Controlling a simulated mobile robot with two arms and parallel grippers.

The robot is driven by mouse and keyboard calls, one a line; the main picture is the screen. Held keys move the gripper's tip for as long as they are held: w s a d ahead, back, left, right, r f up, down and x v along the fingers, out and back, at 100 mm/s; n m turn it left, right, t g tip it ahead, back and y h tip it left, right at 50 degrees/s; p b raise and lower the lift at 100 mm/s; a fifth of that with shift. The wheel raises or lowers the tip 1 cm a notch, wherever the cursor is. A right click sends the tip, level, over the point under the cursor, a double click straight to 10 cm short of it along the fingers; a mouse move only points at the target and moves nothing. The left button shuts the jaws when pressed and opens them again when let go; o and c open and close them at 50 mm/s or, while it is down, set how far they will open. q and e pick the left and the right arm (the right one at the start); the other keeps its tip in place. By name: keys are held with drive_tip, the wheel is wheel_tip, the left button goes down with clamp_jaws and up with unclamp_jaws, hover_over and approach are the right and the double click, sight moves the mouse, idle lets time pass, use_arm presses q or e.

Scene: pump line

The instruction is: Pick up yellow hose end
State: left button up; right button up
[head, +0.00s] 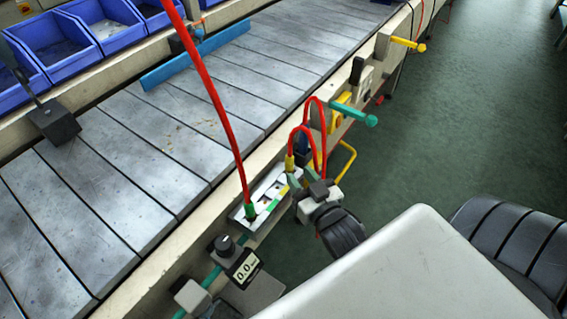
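The yellow hose end (290,163) sits on a red looped hose (303,128), just above the metal plate with sockets (268,192) at the conveyor's near edge. My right gripper (302,180) is right beside it, with fingers pointing up toward it from the lower right. The yellow end overlaps the left finger in the picture. I cannot tell whether the fingers touch it or are closed on it. A second red hose (217,105) rises from a green end (249,210) at the plate's left part.
The slatted conveyor (150,150) fills the left, with blue bins (60,45) behind it. A teal-tipped post (370,120) and a yellow-tipped post (420,47) stick out from the rail. A display (244,270) and knob (224,245) stand left of the plate.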

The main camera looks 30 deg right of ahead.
sight(292, 165)
drive_tip(key=w, duration=0.7)
drive_tip(key=shift+w+d, duration=0.2)
drive_tip(key=shift+d, duration=0.1)
clamp_jaws()
